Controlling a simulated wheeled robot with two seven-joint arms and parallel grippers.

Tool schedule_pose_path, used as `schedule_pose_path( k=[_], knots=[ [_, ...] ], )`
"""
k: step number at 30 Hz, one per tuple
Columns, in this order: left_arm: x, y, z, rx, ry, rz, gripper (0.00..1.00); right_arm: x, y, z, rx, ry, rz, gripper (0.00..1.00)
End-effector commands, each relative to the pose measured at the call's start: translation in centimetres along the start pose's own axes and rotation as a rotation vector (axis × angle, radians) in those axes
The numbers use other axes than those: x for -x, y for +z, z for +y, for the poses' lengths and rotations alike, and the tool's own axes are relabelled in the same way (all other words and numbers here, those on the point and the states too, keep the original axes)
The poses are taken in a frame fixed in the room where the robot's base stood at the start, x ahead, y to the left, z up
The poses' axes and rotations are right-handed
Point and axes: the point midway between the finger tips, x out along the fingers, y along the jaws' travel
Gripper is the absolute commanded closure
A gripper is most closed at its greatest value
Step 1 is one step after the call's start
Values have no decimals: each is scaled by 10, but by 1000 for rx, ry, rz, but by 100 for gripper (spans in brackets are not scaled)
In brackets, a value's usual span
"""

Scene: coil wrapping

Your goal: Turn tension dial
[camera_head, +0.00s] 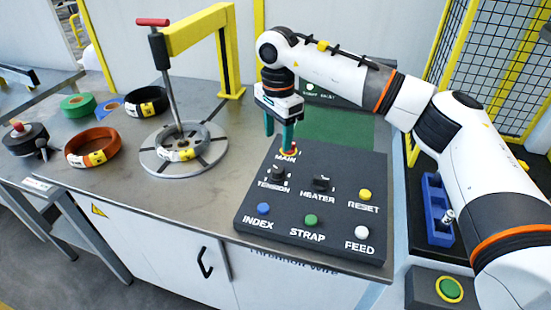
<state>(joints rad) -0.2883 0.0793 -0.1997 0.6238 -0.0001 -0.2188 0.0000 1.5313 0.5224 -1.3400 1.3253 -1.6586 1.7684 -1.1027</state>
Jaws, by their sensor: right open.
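The tension dial (277,174) is a small black knob on the dark control panel (335,235), with the label TENSION just below it. My right gripper (279,135) points down over the panel's back left corner, behind the dial in the picture. Its two teal fingers are apart and nothing shows between them. One finger overlaps the area just behind the MAIN switch (294,150), which has a red part; I cannot tell whether they touch. The dial is clear of the fingers. My left gripper is not in view.
The panel also bears a black HEATER knob (321,184), a yellow RESET button (365,195), and INDEX (263,208), STRAP (311,220) and FEED (361,232) buttons. A coil (183,151) lies on a round turntable (156,168) under a yellow arm (193,30) to the left.

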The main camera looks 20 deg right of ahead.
Motion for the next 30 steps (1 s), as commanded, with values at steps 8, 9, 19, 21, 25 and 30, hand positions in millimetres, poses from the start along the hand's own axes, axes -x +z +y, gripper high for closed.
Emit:
schedule_pose_path(
  k=[8,9,19,21,25,30],
  knots=[
    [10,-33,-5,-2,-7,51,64,-58,-1,-1,0,-4,3,47],
    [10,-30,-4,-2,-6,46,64,-64,-1,-1,0,-3,2,47],
    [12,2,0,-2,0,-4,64,-96,-1,0,0,0,2,47],
    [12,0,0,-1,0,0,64,-97,-1,0,0,0,2,47],
    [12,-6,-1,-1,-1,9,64,-97,-1,0,0,1,2,47],
    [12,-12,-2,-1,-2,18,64,-97,-1,0,0,1,2,63]
  ],
)
